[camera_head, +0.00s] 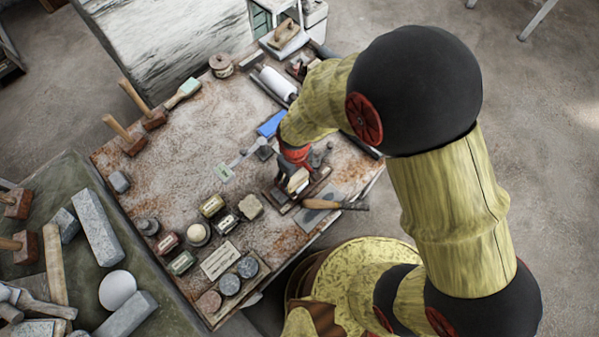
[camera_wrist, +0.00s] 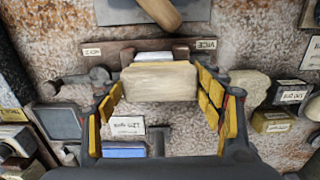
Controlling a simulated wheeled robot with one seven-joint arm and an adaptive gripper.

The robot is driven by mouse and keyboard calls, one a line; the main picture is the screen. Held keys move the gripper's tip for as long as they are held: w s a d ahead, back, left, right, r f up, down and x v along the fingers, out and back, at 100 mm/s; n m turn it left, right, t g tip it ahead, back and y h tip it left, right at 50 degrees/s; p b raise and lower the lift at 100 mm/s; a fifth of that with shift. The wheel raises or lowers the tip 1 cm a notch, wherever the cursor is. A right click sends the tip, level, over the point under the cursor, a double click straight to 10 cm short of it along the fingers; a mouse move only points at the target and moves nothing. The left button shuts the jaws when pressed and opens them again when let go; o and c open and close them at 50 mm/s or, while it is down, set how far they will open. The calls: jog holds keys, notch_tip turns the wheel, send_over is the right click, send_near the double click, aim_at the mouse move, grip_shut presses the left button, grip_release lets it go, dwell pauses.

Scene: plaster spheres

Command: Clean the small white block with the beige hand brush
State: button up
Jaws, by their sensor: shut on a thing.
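My gripper (camera_wrist: 160,88) is shut on the beige hand brush (camera_wrist: 158,82), a pale block-shaped body lying crosswise between the yellow-padded fingers. In the head view my gripper (camera_head: 294,172) and the brush (camera_head: 298,180) are over the right front part of the table. The small white block (camera_wrist: 153,56) shows as a pale strip just beyond the brush, at the vice (camera_wrist: 110,52), which bears the label "VICE". The brush hides much of the block, and I cannot tell whether they touch. The brush's underside is hidden.
A trowel with a wooden handle (camera_head: 350,205) lies at the table's right edge beside the vice. Labelled small blocks and a pale sphere (camera_head: 197,233) stand to the left. A blue box (camera_head: 270,124) lies behind. The table's middle left is mostly clear.

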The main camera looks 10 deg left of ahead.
dwell(0.4)
jog(key=shift+w+d+r+p, duration=0.45)
jog(key=shift+w+d+r, duration=0.2)
jog(key=shift+w+r, duration=0.1)
jog(key=shift+s+a+f, duration=0.2)
jog(key=shift+s+a, duration=0.6)
jog(key=shift+s, duration=0.1)
jog(key=shift+f+b, duration=0.45)
jog(key=shift+f, duration=0.15)
jog(key=shift+d, duration=0.1)
